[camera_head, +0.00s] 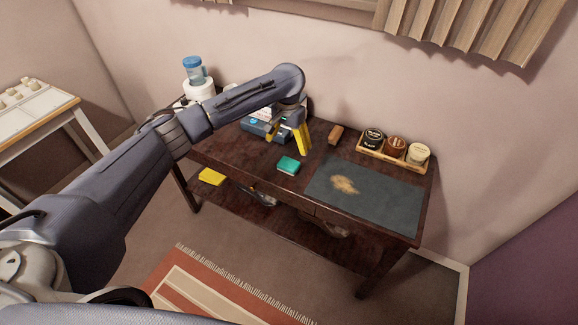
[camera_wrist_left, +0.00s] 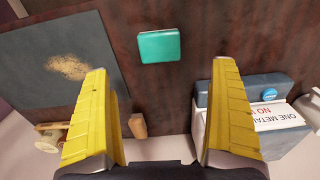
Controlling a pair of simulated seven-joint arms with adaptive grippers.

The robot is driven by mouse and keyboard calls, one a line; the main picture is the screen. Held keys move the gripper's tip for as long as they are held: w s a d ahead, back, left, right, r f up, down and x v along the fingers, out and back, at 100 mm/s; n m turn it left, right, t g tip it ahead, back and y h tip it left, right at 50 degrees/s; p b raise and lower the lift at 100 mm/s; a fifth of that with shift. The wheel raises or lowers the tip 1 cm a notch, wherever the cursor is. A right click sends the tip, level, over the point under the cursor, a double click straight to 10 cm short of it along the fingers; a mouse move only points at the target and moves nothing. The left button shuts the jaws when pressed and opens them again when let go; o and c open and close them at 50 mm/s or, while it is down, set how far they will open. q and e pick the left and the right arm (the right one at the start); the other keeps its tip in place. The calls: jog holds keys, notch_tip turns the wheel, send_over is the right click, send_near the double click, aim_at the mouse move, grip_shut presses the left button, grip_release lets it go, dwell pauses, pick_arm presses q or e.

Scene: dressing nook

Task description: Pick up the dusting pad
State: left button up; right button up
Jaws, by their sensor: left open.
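A teal pad (camera_head: 288,165), which looks like the dusting pad, lies flat on the dark wooden table (camera_head: 232,160), left of the grey mat. In the left wrist view the pad (camera_wrist_left: 159,45) shows whole, ahead of and between the yellow fingertips. My left gripper (camera_head: 288,142) is open and empty, pointing down above the table behind the pad. Its two fingers (camera_wrist_left: 163,72) are spread wide in the wrist view, apart from the pad. My right gripper is not in view.
A grey mat (camera_head: 385,198) carries a tan powder patch (camera_head: 344,185). A wooden block (camera_head: 336,134) and a tray of jars (camera_head: 376,157) stand at the back. A blue-and-white box (camera_wrist_left: 250,122) is beside the gripper. A yellow item (camera_head: 211,176) lies on the lower shelf.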

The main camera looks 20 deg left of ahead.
aim_at(289, 163)
pick_arm(q)
jog(key=shift+f, duration=5.65)
jog(key=c, duration=1.2)
jog(key=shift+w, duration=0.1)
jog(key=shift+c, duration=0.2)
jog(key=shift+r, duration=0.1)
notch_tip(289, 163, up, 20)
